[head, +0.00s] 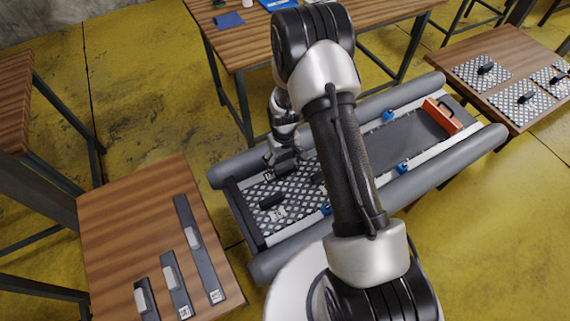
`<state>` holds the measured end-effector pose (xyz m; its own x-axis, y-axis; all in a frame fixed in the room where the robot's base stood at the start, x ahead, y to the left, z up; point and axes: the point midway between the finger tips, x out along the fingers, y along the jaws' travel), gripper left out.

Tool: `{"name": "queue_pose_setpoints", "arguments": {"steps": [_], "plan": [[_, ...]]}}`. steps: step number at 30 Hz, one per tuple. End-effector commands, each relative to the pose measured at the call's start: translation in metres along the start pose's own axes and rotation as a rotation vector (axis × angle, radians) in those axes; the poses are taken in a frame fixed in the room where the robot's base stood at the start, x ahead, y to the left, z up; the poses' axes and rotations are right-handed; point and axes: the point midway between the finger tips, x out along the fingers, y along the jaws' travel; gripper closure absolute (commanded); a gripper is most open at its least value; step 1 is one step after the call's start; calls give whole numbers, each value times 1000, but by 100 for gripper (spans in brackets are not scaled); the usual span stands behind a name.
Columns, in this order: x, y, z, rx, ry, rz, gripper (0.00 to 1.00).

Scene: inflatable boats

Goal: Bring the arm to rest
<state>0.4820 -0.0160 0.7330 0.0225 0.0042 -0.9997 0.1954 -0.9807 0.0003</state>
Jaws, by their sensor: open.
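My gripper (284,162) hangs at the end of my bent arm, over the left part of the inflatable boat (455,151). It is small in the picture and partly dark against the boat; I see nothing clearly held in it. Below and beside it lies a patterned floor plate (288,218) with a black handle (272,201) and white printed labels. I cannot tell whether the gripper touches the plate. My upper arm hides the middle of the boat.
An orange piece (443,116) sits at the boat's right end; blue fittings (402,167) line its sides. A left table (125,220) holds grey bars with handles. A right table (505,50) holds patterned plates. A back table (245,50) carries blue items. Yellow floor lies between.

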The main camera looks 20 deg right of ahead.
Motion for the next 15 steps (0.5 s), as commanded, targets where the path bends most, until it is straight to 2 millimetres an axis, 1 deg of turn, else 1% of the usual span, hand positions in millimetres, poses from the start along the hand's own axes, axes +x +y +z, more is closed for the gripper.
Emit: {"name": "queue_pose_setpoints", "arguments": {"steps": [9, 12, 15], "plan": [[-49, 0, 6, 1, 13, 0, 25], [-59, 0, 8, 1, 13, 0, 25], [-65, 0, 10, 1, 14, 0, 25]]}}
